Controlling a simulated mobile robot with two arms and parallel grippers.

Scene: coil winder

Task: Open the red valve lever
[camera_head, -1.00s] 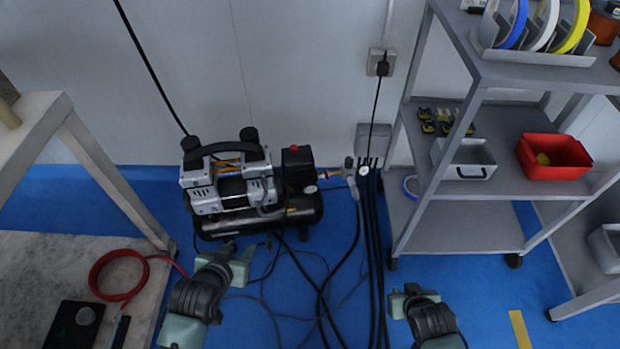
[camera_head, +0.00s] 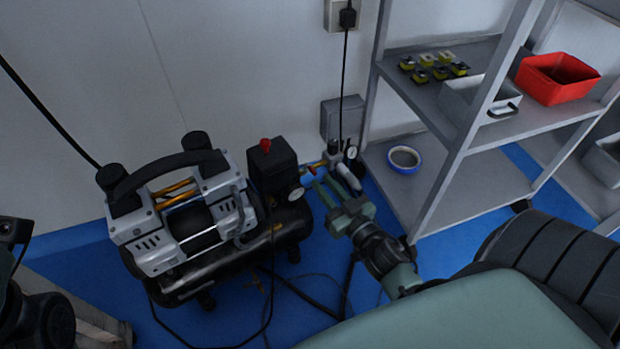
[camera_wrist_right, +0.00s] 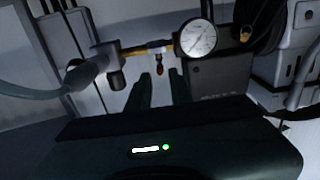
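The red valve lever (camera_head: 309,169) is small and sits on the brass pipe fitting to the right of the air compressor (camera_head: 160,250). In the right wrist view the lever (camera_wrist_right: 159,70) hangs below the brass fitting (camera_wrist_right: 150,48), in line with the gap between my fingers. My right gripper (camera_head: 323,182) is open, with its fingers pointing at the fitting. In the wrist view the open gripper (camera_wrist_right: 161,82) has nothing clamped in it. I cannot tell whether a finger touches the lever. My left gripper is not in view.
A pressure gauge (camera_wrist_right: 197,38) is beside the fitting. A black pressure switch box with a red knob (camera_head: 266,146) stands on the compressor. Hoses run on the blue floor. A grey shelf rack (camera_head: 440,197) with a red bin (camera_head: 556,80) stands at the right.

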